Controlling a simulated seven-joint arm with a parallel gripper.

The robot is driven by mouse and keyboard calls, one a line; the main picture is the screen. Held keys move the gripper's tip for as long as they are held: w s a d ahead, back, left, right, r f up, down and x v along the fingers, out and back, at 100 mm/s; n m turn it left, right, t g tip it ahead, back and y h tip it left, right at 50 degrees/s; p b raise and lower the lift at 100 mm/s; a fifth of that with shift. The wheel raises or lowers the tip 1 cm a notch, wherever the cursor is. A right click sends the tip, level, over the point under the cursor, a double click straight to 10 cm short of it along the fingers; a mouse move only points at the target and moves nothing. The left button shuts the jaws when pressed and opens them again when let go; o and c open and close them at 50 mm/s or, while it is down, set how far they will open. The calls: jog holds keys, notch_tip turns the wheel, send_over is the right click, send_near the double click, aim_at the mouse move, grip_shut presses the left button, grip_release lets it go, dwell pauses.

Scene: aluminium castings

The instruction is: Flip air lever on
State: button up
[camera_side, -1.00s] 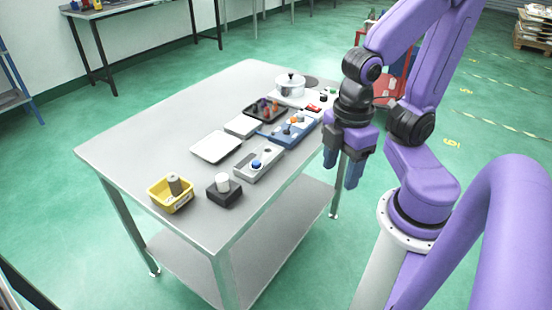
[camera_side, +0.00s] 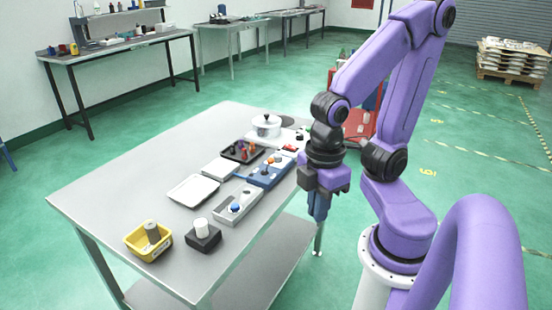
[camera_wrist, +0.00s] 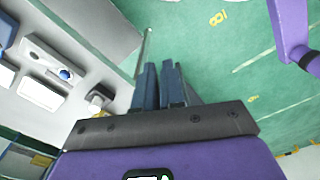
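My gripper (camera_side: 318,214) points down in the air just off the table's right edge, with nothing visible in it. Its two dark blue fingers also show close together in the wrist view (camera_wrist: 159,72); their exact gap is unclear. A blue fixture (camera_side: 265,170) with an orange knob (camera_side: 278,159) and dark small parts lies near the table's right edge, left of my gripper. A grey fixture (camera_side: 225,213) with a blue knob (camera_side: 235,208) lies nearer the camera. The blue knob also shows in the wrist view (camera_wrist: 65,74). I cannot tell which part is the air lever.
The steel table (camera_side: 110,190) also holds white trays (camera_side: 193,189), a dark tray (camera_side: 241,151), a pot (camera_side: 267,126), a yellow bin (camera_side: 140,246) and a black block with a white cylinder (camera_side: 203,236). A red cart (camera_side: 358,124) stands behind my arm.

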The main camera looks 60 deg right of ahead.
jog(key=shift+w+d+f+m+g, duration=0.15)
jog(key=shift+w+m, duration=0.15)
jog(key=shift+m, duration=0.2)
jog(key=shift+w+d+f+m+g, duration=0.15)
jog(key=shift+w+m, duration=0.15)
jog(key=shift+m, duration=0.2)
grip_shut()
jog(key=w+d+f+m+y, duration=0.25)
jog(key=w+d+m, duration=0.4)
jog(key=m, duration=0.45)
jog(key=w+d+f+m+y, duration=0.1)
jog(key=w+d+m+y, duration=0.45)
jog(key=m, duration=0.55)
jog(key=d+f+m+t+h, duration=0.2)
jog(key=d+m+t, duration=0.7)
jog(key=d+m, duration=0.8)
jog(key=d, duration=0.6)
jog(key=shift+d+f+m+h, duration=0.15)
jog(key=shift+d+m+h, duration=0.15)
jog(key=shift+d+h, duration=0.1)
jog(key=shift+w+a+f, duration=0.1)
jog(key=shift+w, duration=0.05)
